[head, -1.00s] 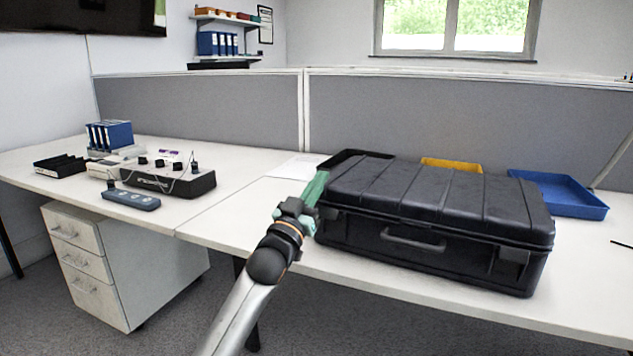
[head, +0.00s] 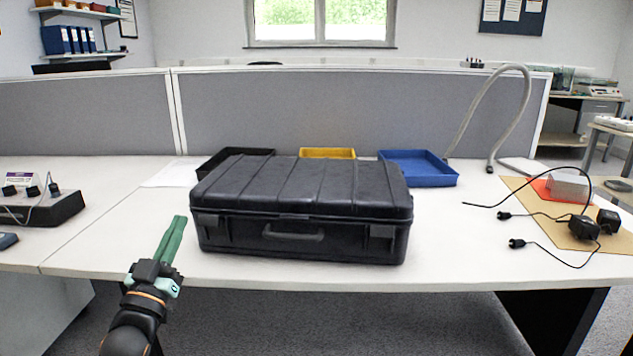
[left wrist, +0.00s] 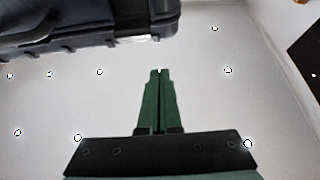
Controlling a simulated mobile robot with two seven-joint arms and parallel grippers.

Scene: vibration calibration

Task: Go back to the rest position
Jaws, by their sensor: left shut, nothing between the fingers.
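The gripper is apart from the case. My right gripper is not in view.
Behind the case stand a black tray (head: 212,163), a yellow tray (head: 327,153) and a blue tray (head: 418,172). A black device with knobs (head: 45,209) is at the left. Cables and black adapters (head: 584,228) lie at the right.

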